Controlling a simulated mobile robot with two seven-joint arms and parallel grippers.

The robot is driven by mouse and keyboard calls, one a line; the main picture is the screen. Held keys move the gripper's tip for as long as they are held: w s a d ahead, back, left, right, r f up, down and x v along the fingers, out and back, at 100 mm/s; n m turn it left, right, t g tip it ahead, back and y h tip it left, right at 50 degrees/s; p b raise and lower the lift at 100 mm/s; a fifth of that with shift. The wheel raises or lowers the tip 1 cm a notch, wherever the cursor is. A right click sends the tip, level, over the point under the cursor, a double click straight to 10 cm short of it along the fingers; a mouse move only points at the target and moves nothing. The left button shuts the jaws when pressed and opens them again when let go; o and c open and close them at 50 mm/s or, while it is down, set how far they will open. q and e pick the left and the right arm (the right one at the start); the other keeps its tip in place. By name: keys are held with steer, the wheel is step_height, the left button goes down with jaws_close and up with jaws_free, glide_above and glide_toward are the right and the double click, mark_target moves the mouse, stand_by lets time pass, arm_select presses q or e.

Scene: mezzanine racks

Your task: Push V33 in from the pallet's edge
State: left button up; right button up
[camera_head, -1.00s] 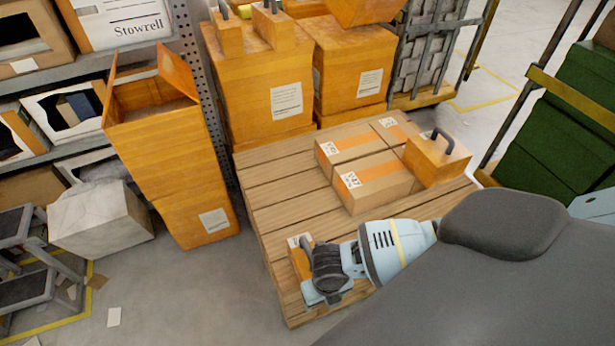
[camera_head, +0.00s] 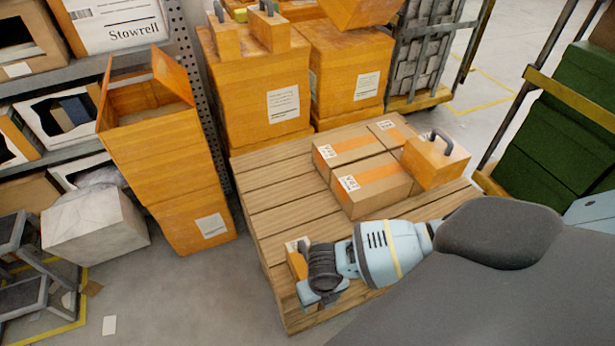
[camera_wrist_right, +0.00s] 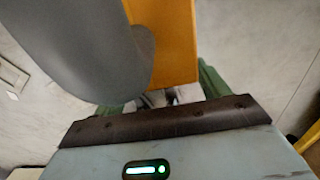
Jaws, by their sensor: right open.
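A small box (camera_head: 297,263) with a white label and an orange side sits at the left front edge of the slatted wooden pallet (camera_head: 262,192). It is probably V33, but its label is too small to read and my right wrist hides part of it. My right gripper (camera_head: 314,300) is at the box's near side, low by the pallet edge. I cannot tell in the head view whether it touches the box. In the right wrist view an orange surface (camera_wrist_right: 172,45) stands just beyond my open right gripper (camera_wrist_right: 165,97), beside a large grey rounded shape. My left gripper is out of view.
Several taped cartons (camera_head: 378,186) and an orange handled box (camera_head: 435,161) stand on the pallet's right half. Its left middle slats are bare. Tall orange boxes (camera_head: 185,160) stand left of the pallet, more behind it. Green crates (camera_head: 560,130) are at right.

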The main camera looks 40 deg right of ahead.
steer(key=shift+w+d+b, duration=0.2)
steer(key=shift+w+b, duration=0.05)
steer(key=shift+w, duration=0.35)
steer(key=shift+w+d+b, duration=0.15)
steer(key=shift+w+b, duration=0.05)
steer(key=shift+w, duration=0.4)
steer(key=shift+w+d+b, duration=0.15)
steer(key=shift+w+b, duration=0.15)
steer(key=shift+w, duration=0.45)
steer(key=shift+w+d+b, duration=0.15)
steer(key=shift+w+b, duration=0.1)
steer(key=shift+w, duration=0.45)
steer(key=shift+w+d+b, duration=0.2)
steer(key=shift+w+b, duration=0.2)
steer(key=shift+w, duration=0.45)
steer(key=shift+w+d, duration=0.1)
steer(key=shift+w, duration=0.25)
steer(key=shift+w+d+b, duration=0.2)
steer(key=shift+w+b, duration=0.45)
steer(key=shift+w, duration=0.25)
steer(key=shift+s, duration=0.1)
